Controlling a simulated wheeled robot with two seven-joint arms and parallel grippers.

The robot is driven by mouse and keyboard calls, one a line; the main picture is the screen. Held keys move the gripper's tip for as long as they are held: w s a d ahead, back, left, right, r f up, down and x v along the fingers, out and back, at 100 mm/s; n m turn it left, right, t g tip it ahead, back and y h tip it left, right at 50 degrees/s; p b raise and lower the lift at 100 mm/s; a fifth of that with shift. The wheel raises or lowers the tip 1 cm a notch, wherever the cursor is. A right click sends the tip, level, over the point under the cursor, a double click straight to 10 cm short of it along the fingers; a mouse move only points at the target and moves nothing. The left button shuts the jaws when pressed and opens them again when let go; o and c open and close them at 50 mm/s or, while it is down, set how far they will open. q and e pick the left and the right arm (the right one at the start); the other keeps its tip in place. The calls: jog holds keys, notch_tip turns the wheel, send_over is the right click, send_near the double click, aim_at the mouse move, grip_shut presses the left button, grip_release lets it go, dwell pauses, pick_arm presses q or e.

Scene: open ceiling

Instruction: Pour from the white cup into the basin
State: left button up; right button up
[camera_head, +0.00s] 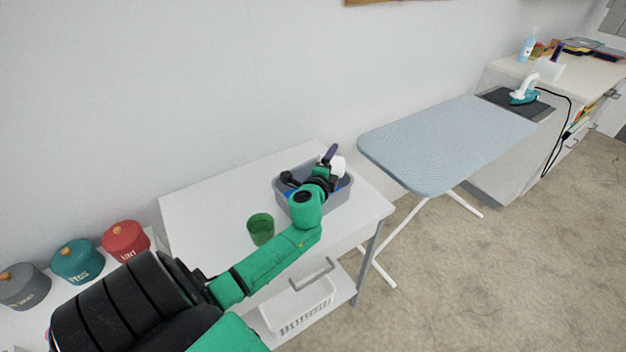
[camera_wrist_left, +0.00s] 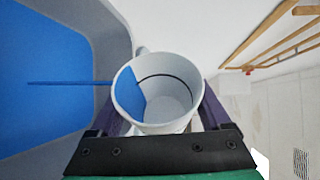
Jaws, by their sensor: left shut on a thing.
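The white cup (camera_head: 338,166) is held by my left gripper (camera_head: 331,161) above the right part of the grey basin (camera_head: 279,196). In the left wrist view the purple fingers stand on both sides of the cup (camera_wrist_left: 178,123). The cup is tilted toward the basin (camera_wrist_left: 110,38), with blue liquid inside against its lower wall. A thin blue stream (camera_wrist_left: 70,83) runs from the cup's rim over the basin. A wide pool of blue liquid (camera_wrist_left: 30,65) covers the basin's bottom. My gripper and arm hide part of the basin in the head view.
The basin stands on a white table (camera_head: 215,203). A green cup (camera_head: 261,229) stands in front of the basin, near my left forearm. An ironing board (camera_head: 445,140) is to the right. Several lidded canisters stand at the left, including a red one (camera_head: 125,238).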

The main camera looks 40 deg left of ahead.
pick_arm(q)
jog(key=shift+a+r+n+b, duration=0.15)
jog(key=shift+n+b, duration=0.25)
jog(key=shift+b, duration=0.3)
